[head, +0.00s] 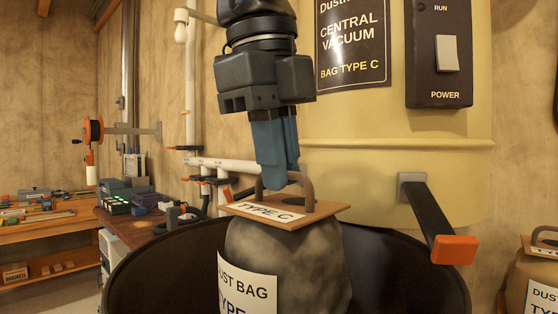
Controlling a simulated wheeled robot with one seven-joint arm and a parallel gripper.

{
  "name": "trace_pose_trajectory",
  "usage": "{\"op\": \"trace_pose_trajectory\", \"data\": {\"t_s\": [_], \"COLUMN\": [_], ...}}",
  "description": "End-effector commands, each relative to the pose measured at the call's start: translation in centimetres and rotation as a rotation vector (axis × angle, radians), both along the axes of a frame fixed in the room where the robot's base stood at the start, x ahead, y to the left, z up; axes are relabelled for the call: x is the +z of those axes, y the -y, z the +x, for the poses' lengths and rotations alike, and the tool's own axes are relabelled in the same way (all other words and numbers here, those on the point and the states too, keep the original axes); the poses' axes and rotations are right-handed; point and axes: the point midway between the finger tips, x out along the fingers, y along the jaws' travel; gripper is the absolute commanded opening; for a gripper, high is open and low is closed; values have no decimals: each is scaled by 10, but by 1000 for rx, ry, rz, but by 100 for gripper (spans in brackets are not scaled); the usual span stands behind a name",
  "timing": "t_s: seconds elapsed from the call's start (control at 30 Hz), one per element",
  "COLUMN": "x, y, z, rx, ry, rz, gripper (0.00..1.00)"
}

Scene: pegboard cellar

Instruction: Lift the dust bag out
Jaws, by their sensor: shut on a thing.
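The dust bag (290,262) is a grey, mottled, full bag with a white "DUST BAG TYPE" label on its front. A flat brown collar (325,207) marked "TYPE C" sits on top, with a dark hole and a curved handle (306,184). My gripper (277,188) points down from above, its blue fingers shut on the handle. The bag stands within the dark round bin (400,270), its top above the rim. Its lower part is below the picture, so I cannot tell whether it touches the bottom.
The cream vacuum body (390,165) stands behind, with a power switch (447,54) and an orange-tipped latch lever (453,249) jutting over the bin's right side. Another dust bag (535,272) is at the right edge. A cluttered workbench (45,230) and white pipes (190,90) are at left.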

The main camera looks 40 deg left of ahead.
Motion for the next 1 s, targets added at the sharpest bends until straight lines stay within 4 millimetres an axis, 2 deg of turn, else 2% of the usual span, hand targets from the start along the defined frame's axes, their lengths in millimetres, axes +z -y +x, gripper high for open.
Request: {"op": "trace_pose_trajectory", "data": {"t_s": [0.03, 0.7, 1.0], "x": [8, 48, 51], "y": [0, 0, 0], "z": [0, 0, 0], "rx": [0, 0, 0], "ry": [1, 1, 1], "rz": [1, 2, 2], "gripper": [0, 0, 0]}}
